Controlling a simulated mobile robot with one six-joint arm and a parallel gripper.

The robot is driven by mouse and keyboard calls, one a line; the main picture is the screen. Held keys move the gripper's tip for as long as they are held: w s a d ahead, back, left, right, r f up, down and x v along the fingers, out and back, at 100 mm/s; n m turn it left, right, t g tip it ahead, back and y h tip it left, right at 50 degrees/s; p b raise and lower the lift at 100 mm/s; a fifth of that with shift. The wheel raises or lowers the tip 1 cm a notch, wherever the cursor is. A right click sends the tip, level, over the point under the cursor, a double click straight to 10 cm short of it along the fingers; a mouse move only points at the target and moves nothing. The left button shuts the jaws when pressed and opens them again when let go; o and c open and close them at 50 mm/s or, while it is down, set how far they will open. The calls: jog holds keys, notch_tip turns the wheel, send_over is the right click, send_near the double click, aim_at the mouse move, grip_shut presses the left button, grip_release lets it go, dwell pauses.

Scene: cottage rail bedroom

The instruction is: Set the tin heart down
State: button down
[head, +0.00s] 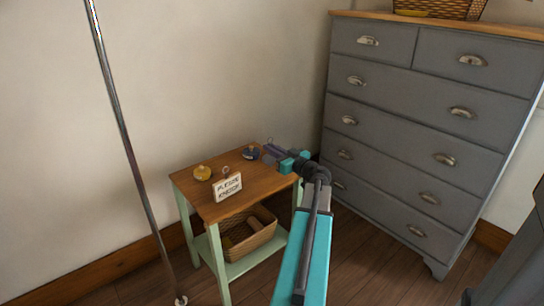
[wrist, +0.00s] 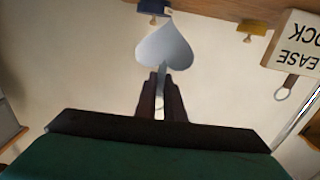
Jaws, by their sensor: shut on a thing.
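My gripper (head: 272,152) is at the right back part of the small side table's wooden top (head: 252,178). In the wrist view my gripper (wrist: 160,82) is shut on the grey tin heart (wrist: 165,46), holding it by a narrow part at its lobed end. The heart's point faces away from the fingers, toward the tabletop edge at the top of that view. Whether it touches the tabletop cannot be told. In the head view the heart is too small to make out clearly.
A blue item (head: 250,153) sits close beside my gripper. A yellow item (head: 202,173) and a lettered sign (head: 228,187) with a ring (head: 225,169) are further left. A basket (head: 250,233) is on the lower shelf. A grey dresser (head: 400,130) stands right; a metal pole (head: 130,150) stands left.

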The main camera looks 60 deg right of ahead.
jog(key=shift+w+d, duration=0.35)
jog(key=shift+d, duration=0.3)
jog(key=shift+w+d+f+b, duration=0.2)
jog(key=shift+f+b, duration=0.25)
jog(key=shift+f, duration=0.5)
jog(key=shift+w+d+f+b, duration=0.15)
jog(key=shift+f+b, duration=0.3)
jog(key=shift+f, duration=0.45)
jog(key=shift+s+f, duration=0.1)
jog(key=c, duration=1.9)
grip_release()
jog(key=shift+o, duration=0.2)
